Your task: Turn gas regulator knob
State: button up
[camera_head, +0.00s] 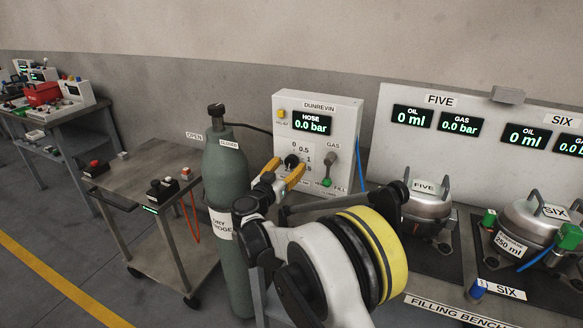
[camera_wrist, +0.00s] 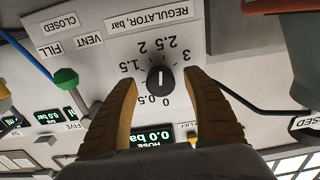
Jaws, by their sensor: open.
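The regulator knob (camera_head: 291,161) is a small black dial on the white Dunrevin panel (camera_head: 346,122). In the wrist view the knob (camera_wrist: 160,81) sits mid-picture with a white pointer line, inside a printed scale running from 0 to 3. My gripper (camera_head: 290,164) is open, its orange fingers pointing at the panel. In the wrist view my gripper (camera_wrist: 160,84) has one finger on each side of the knob, with visible gaps. Whether the tips reach the knob's depth is unclear. The hose display (camera_head: 312,122) reads 0.0 bar.
A green-tipped gas lever (camera_head: 327,182) is right of the knob. A tall green gas cylinder (camera_head: 226,175) stands close left of my arm. A grey cart (camera_head: 150,180) is at left.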

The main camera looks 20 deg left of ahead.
jog(key=shift+w+d, duration=0.1)
jog(key=shift+w, duration=1.05)
jog(key=shift+c, duration=0.2)
jog(key=c, duration=1.1)
jog(key=shift+c, duration=0.2)
